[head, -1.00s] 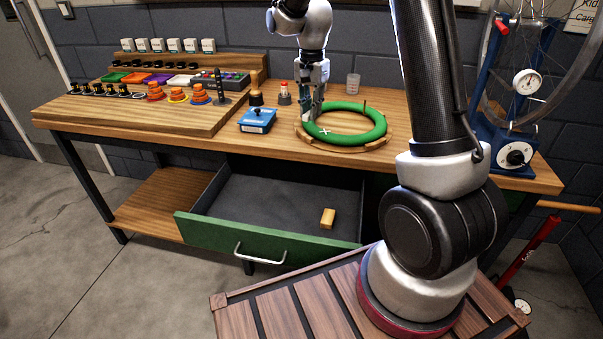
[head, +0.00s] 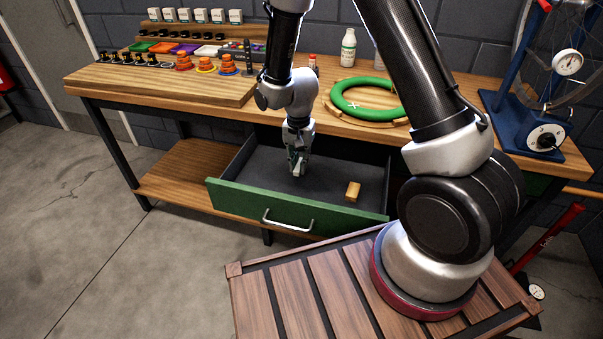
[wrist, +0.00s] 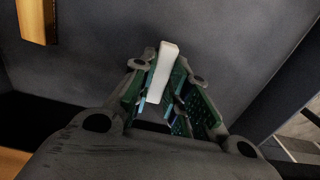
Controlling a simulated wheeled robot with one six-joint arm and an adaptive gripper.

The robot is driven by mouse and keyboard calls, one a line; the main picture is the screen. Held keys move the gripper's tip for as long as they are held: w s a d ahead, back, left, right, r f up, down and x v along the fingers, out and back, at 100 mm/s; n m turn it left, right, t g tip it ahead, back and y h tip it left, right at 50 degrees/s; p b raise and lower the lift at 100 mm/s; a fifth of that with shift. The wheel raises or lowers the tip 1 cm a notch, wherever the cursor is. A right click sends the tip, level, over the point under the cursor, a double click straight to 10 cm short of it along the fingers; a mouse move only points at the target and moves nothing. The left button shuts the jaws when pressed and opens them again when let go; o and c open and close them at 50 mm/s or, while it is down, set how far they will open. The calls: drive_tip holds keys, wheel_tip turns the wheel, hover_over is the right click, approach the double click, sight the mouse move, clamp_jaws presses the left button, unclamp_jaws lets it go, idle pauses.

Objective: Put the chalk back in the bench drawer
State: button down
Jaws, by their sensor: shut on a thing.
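The chalk (wrist: 162,72) is a white stick held between the fingers of my gripper (wrist: 168,95) in the wrist view. In the head view my gripper (head: 298,172) points down inside the open bench drawer (head: 290,212), which has a green front and a dark grey floor. The chalk is too small to make out clearly in the head view. In the wrist view the grey drawer floor (wrist: 225,40) fills the background. I cannot tell whether the chalk touches it.
A yellow-tan block (head: 353,191) lies in the drawer to the right of my gripper and also shows in the wrist view (wrist: 37,18). The bench top (head: 160,85) overhangs the drawer's back. A green ring (head: 368,98) lies on the bench.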

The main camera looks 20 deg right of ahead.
sight(300, 181)
wheel_tip(300, 181, down, 5)
drive_tip(key=shift+r, duration=0.1)
idle(0.3)
drive_tip(key=c, duration=1.4)
unclamp_jaws()
